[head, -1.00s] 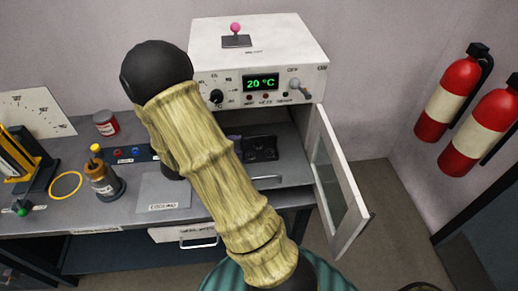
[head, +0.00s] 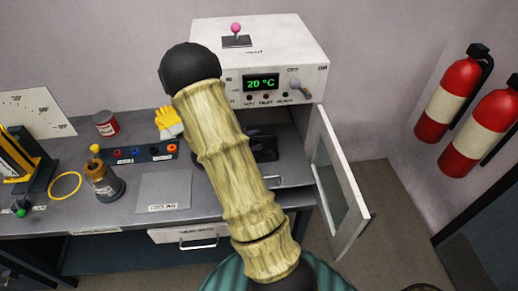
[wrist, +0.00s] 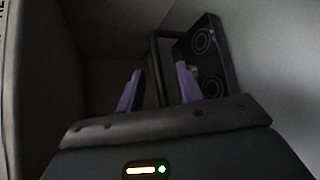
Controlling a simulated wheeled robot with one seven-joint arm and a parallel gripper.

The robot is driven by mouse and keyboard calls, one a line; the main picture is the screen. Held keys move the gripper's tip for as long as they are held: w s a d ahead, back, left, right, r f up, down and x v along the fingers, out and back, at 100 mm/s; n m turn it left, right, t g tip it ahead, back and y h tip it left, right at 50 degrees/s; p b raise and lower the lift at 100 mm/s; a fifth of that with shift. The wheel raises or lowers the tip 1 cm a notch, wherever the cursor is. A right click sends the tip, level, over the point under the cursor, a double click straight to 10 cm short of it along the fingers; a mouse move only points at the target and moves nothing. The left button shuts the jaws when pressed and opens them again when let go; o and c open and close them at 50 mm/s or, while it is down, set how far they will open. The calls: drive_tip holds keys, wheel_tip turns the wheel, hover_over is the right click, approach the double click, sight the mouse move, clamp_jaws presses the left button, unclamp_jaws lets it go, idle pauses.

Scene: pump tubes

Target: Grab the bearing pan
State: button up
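The bearing pan is a dark, shallow pan inside the open oven (head: 258,58). In the wrist view the pan (wrist: 226,58) shows at the upper right with ring-shaped bearings (wrist: 203,41) in it. My gripper (wrist: 159,84) has two purple fingers standing apart, with a gap between them. A dark, frame-like part at the near side of the pan, perhaps its handle, shows beyond and between the fingertips; I cannot tell whether they touch it. In the head view my arm hides much of the oven opening, and only part of the dark pan (head: 266,150) shows.
The oven door (head: 338,185) stands open to the right. A cooling plate (head: 163,192), a bottle (head: 103,182), a yellow glove (head: 168,122), a red can (head: 106,123) and a yellow ring (head: 65,186) are on the bench to the left. Fire extinguishers (head: 449,95) hang on the right wall.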

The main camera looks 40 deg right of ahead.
sight(260, 137)
drive_tip(key=x, duration=0.4)
drive_tip(key=shift+s+d+r, duration=0.1)
drive_tip(key=shift+r, duration=0.05)
drive_tip(key=shift+c, duration=0.3)
clamp_jaws()
drive_tip(key=shift+r, duration=0.1)
